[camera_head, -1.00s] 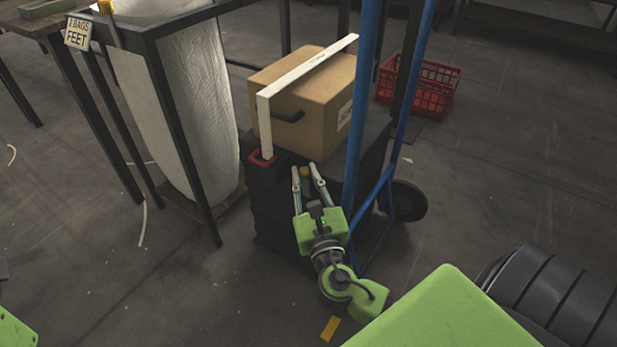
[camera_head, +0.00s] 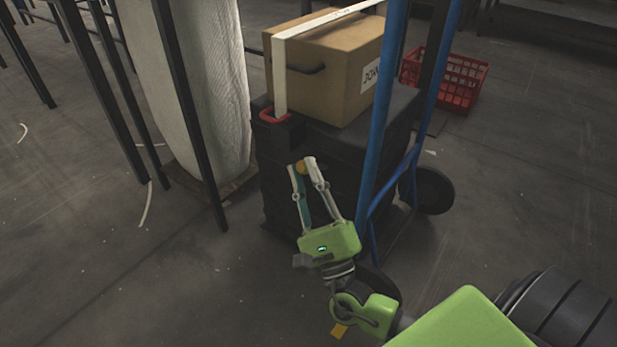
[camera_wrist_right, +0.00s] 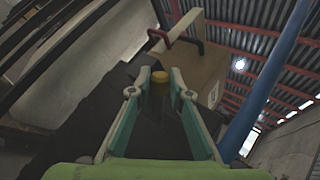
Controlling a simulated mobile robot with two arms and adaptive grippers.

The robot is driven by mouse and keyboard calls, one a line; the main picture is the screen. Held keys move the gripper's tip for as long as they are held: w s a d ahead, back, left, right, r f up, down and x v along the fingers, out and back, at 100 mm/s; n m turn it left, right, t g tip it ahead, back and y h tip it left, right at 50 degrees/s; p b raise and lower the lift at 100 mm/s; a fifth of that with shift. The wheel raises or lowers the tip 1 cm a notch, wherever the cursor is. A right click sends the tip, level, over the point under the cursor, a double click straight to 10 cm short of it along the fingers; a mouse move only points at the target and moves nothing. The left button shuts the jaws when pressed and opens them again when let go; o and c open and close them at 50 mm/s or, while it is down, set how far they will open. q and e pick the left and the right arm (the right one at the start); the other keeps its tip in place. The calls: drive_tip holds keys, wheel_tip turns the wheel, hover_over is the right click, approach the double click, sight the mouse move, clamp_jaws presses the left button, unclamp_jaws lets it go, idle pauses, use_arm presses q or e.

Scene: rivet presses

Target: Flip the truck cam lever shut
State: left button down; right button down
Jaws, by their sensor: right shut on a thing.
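How the lever joins the bracket is hidden. My left gripper is not in view.
A cardboard box (camera_head: 345,95) sits on the dark stack (camera_head: 345,135) under the strap. A red crate (camera_head: 455,80) stands behind the truck. The floor in front is mostly clear.

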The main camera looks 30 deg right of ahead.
drive_tip(key=shift+s+a+f, duration=0.1)
drive_tip(key=shift+a+f, duration=0.25)
drive_tip(key=shift+f, duration=0.5)
drive_tip(key=shift+a+f+b, duration=0.1)
drive_tip(key=shift+f+b, duration=0.35)
drive_tip(key=shift+b, duration=0.05)
drive_tip(key=c, duration=1.9)
unclamp_jaws()
drive_tip(key=shift+f, duration=0.1)
drive_tip(key=shift+o, duration=0.3)
drive_tip(key=shift+r, duration=0.2)
drive_tip(key=v, duration=0.7)
drive_tip(key=shift+s+f, duration=0.2)
drive_tip(key=shift+s, duration=0.05)
